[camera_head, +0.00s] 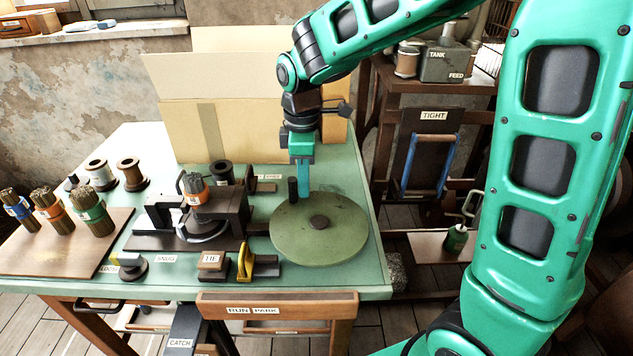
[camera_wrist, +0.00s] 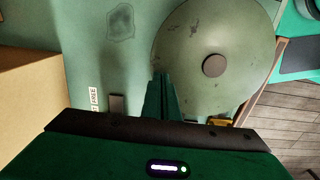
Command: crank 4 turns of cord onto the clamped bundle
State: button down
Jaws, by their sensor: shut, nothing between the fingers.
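The green round handwheel (camera_head: 322,243) with a dark hub lies flat at the table's right side. A black upright crank knob (camera_head: 293,188) stands near its far left rim. My gripper (camera_head: 304,192) points down, shut and empty, just right of the knob in the head view; I cannot tell whether it touches it. In the wrist view, my gripper (camera_wrist: 160,92) is shut at the edge of the handwheel (camera_wrist: 225,95); the knob is not visible there. The clamped bundle (camera_head: 195,187), with an orange band, stands in the dark clamp fixture (camera_head: 232,212) left of the wheel.
Several banded bundles stand on a brown board (camera_head: 60,255) at left. Cord spools (camera_head: 131,172) stand behind. A TIE block (camera_head: 212,263) and a yellow-handled piece (camera_head: 245,262) lie in front. A RUN/PARK bar (camera_head: 280,309) is on the front edge. Cardboard panels (camera_head: 250,100) rise behind.

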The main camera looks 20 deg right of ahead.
aim_at(292, 255)
jog(key=a, duration=0.1)
jog(key=s+a, duration=0.1)
jog(key=a, duration=0.1)
jog(key=s+a, duration=0.1)
jog(key=a, duration=0.1)
jog(key=shift+a, duration=0.15)
jog(key=s+a, duration=0.2)
jog(key=s, duration=0.1)
jog(key=s+a, duration=0.1)
jog(key=shift+s, duration=0.35)
jog(key=s, duration=0.4)
jog(key=shift+s, duration=0.25)
jog(key=s+d, duration=0.1)
jog(key=s, duration=0.1)
jog(key=s+d, duration=0.1)
jog(key=s, duration=0.1)
jog(key=shift+d, duration=0.2)
jog(key=shift+s+d, duration=0.4)
jog(key=shift+w+a, duration=0.2)
jog(key=shift+a, duration=0.3)
jog(key=shift+w+a, duration=0.2)
jog(key=shift+a, duration=0.25)
notch_tip(292, 255, up, 8)
